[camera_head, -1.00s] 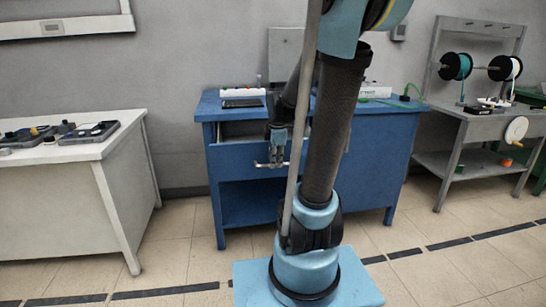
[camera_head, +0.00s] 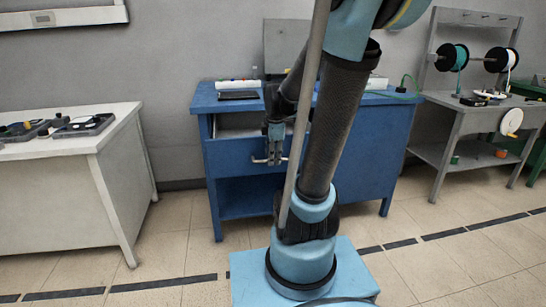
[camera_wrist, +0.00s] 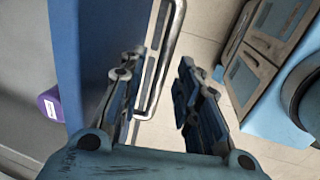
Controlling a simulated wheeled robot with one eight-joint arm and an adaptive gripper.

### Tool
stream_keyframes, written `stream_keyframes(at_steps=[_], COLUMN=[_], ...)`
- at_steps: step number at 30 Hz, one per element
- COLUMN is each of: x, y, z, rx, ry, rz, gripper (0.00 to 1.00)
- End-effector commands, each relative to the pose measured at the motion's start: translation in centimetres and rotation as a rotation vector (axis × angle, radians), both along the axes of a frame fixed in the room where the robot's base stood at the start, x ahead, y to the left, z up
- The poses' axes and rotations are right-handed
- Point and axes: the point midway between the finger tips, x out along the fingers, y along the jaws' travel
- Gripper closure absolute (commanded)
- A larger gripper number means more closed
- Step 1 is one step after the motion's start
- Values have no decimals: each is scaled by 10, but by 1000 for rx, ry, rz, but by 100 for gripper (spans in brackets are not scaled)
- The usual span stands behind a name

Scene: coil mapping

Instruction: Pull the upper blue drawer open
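The blue workbench (camera_head: 345,150) has an upper blue drawer (camera_head: 230,157) that stands partly out, with its grey inside showing above the front. Its metal handle (camera_head: 259,161) is on the drawer front, and part of it is hidden by my arm. My gripper (camera_head: 275,154) is at the handle. In the wrist view, my gripper (camera_wrist: 158,98) has its two fingers apart. The bent handle bar (camera_wrist: 163,60) runs between them, closer to the left finger and the blue drawer front (camera_wrist: 85,50). I cannot tell whether a finger touches the bar.
A white table (camera_head: 75,150) with trays stands at left. A grey spool bench (camera_head: 470,108) stands at right. A black flat object (camera_head: 238,95) lies on the workbench top. Tiled floor in front is clear. A purple cylinder (camera_wrist: 50,104) shows in the wrist view.

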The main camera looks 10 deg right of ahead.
Motion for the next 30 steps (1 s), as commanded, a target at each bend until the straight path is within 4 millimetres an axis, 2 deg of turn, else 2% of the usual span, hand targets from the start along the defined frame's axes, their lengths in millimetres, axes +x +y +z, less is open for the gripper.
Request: stream_keyframes(at_steps=[8,14,30], x=[0,-2,-15], y=[0,-1,-1], z=[0,11,80], rx=[-1,-1,-1], ry=[0,0,1], rz=[0,0,0], gripper=[69,69,69])
